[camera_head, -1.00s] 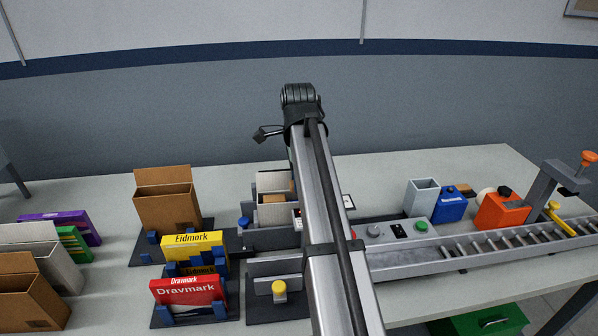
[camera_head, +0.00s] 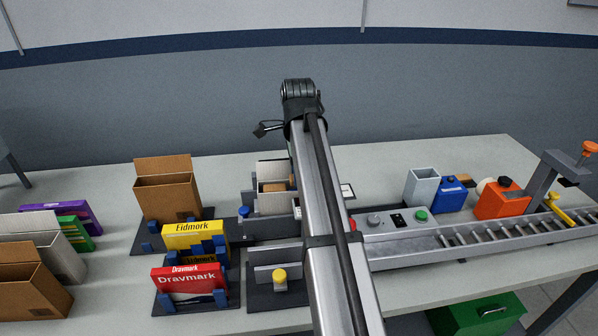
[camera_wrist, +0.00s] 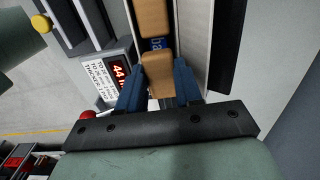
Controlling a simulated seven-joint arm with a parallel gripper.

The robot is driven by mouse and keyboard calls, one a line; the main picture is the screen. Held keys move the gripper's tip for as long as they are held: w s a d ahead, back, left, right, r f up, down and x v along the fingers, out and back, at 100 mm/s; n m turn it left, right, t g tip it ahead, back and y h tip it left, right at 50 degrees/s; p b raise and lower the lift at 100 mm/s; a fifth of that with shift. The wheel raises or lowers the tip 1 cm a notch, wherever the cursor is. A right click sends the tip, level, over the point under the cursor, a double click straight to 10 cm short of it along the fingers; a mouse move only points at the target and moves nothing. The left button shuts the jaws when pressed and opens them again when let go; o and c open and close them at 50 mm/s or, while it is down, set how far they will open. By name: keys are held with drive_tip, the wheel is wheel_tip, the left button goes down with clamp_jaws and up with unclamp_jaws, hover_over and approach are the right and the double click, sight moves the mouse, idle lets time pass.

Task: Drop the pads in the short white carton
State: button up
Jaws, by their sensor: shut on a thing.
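In the wrist view the pads sit between pale walls of the short white carton (camera_wrist: 194,45). In the head view this white carton (camera_head: 270,204) stands open in a dark fixture left of my arm, its flap up at the back. A bit of tan shows in its mouth. My arm hides the gripper there, and I cannot tell how deep the pads are.
A brown carton (camera_head: 167,196), a yellow Eidmark box (camera_head: 195,236) and a red Dravmark box (camera_head: 188,278) stand left of the fixture. A conveyor (camera_head: 470,244) runs right, with a blue bottle (camera_head: 450,200) and an orange bottle (camera_head: 500,202) behind. A red readout (camera_wrist: 120,72) is close by.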

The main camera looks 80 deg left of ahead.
drive_tip(key=o, duration=1.1)
drive_tip(key=shift+c, duration=0.2)
drive_tip(key=shift+c, duration=0.3)
drive_tip(key=shift+o, duration=0.6)
drive_tip(key=shift+a, duration=0.1)
drive_tip(key=shift+r, duration=0.15)
drive_tip(key=shift+c, duration=0.2)
